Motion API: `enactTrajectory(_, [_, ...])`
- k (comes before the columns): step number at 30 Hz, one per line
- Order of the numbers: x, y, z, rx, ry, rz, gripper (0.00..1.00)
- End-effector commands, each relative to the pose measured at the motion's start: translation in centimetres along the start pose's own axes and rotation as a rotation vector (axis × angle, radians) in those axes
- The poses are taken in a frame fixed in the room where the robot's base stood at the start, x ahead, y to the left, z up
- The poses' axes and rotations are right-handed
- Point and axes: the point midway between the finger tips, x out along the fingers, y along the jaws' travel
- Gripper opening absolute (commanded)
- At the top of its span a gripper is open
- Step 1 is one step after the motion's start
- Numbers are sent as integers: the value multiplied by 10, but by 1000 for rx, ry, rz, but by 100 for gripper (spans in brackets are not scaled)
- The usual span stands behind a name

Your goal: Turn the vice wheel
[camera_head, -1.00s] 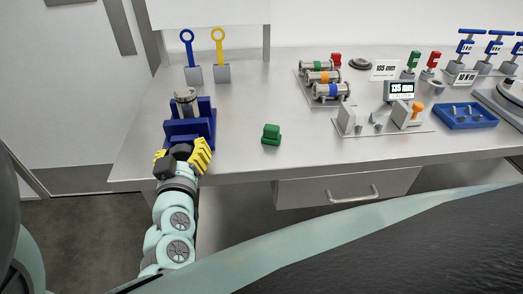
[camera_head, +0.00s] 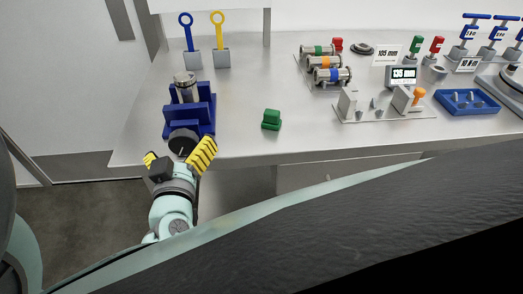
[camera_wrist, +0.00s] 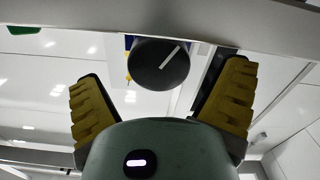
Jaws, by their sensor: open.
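The blue vice (camera_head: 203,112) stands near the left front edge of the steel table, with a metal cylinder (camera_head: 185,88) upright in it. Its dark round wheel (camera_head: 182,142) faces the front. In the wrist view the wheel (camera_wrist: 158,66) shows as a dark disc with a pale line slanting up to the right. My gripper (camera_head: 179,155) is open, with its yellow-and-black fingers spread to either side in front of the wheel. In the wrist view my gripper (camera_wrist: 162,78) is empty, and the wheel shows between the fingers. I cannot tell whether either finger touches it.
A green block (camera_head: 271,119) sits right of the vice. Blue and yellow ring-handled tools (camera_head: 220,45) stand behind it in grey blocks. Cylinders on a rack (camera_head: 325,62), a gauge fixture (camera_head: 385,112) and a blue tray (camera_head: 467,108) lie farther right. The table between them is clear.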

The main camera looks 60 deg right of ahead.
Motion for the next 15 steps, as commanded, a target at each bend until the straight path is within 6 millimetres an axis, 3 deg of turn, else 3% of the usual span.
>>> enactTrajectory(6, [-38, 2, 2, 1, -8, 9, 95])
enactTrajectory(15, [-63, 3, 0, -7, -1, 8, 95])
